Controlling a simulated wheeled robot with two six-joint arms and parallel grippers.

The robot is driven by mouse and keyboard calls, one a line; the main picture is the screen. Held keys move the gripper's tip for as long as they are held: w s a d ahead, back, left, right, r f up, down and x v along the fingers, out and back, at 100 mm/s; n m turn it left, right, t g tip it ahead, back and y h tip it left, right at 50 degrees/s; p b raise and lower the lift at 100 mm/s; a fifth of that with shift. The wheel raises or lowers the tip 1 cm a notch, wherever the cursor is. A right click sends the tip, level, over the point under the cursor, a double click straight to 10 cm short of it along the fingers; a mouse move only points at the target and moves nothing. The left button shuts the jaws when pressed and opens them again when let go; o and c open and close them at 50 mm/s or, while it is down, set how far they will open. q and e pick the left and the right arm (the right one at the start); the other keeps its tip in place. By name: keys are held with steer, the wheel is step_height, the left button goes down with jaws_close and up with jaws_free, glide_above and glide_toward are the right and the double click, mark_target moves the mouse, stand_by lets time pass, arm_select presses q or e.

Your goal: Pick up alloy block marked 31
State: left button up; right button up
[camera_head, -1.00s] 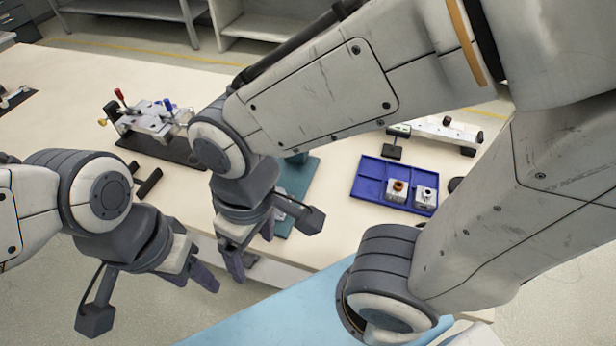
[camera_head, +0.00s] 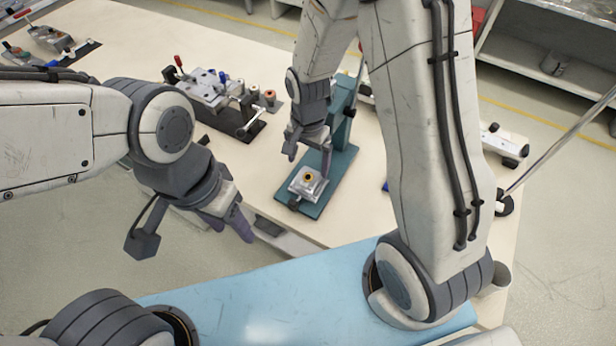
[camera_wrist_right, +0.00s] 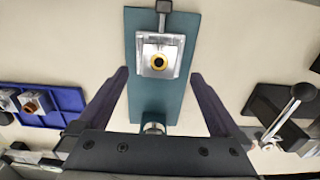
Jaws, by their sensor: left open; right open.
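A silver metal block (camera_head: 308,183) with a brass-coloured ring sits at the near part of a teal base plate (camera_head: 318,206). The block also shows in the right wrist view (camera_wrist_right: 150,70); I cannot read a number on it. My right gripper (camera_head: 309,158) is open and empty, just above and behind the block in the head view. In the right wrist view its fingers (camera_wrist_right: 159,76) point towards the block, one on each side. Two similar blocks (camera_wrist_right: 35,103) lie at the left there, their marks unreadable. My left gripper (camera_head: 230,226) is open and empty, left of the plate.
A blue tray (camera_wrist_right: 70,98) holds blocks at the left of the right wrist view. A fixture with red and blue knobs (camera_head: 205,90) stands left of the teal plate. A teal upright (camera_head: 343,115) rises behind the block.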

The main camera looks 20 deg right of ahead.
mark_target(308, 177)
steer(key=shift+s+f+p, duration=0.2)
steer(key=shift+f+p, duration=0.25)
steer(key=shift+f, duration=2.4)
jaws_close()
steer(key=shift+r, duration=0.1)
